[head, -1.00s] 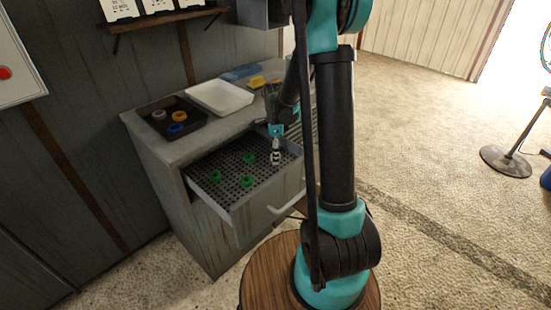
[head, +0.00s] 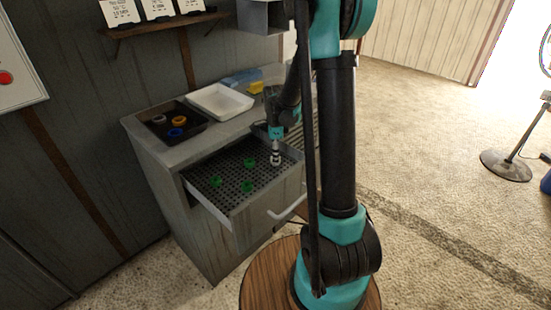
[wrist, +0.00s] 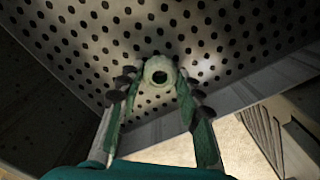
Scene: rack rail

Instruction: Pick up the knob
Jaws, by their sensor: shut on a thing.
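My gripper (head: 276,152) reaches down into the open drawer (head: 228,210), near its right end. In the wrist view my gripper (wrist: 158,88) has its two fingers closed on the sides of a pale, greenish round knob (wrist: 159,66) with a dark hole in its middle. The perforated drawer floor lies behind the knob; I cannot tell whether the knob touches it. In the head view the knob is too small to make out clearly at the fingertips. Several green round pieces, one of them a green piece (head: 249,162), sit on the drawer floor left of my gripper.
On the cabinet top stand a dark tray (head: 160,138) with several coloured rings, a white tray (head: 218,101), a yellow item (head: 256,86) and a blue item (head: 240,77). The drawer walls and the front with its handle (head: 288,210) surround the gripper closely.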

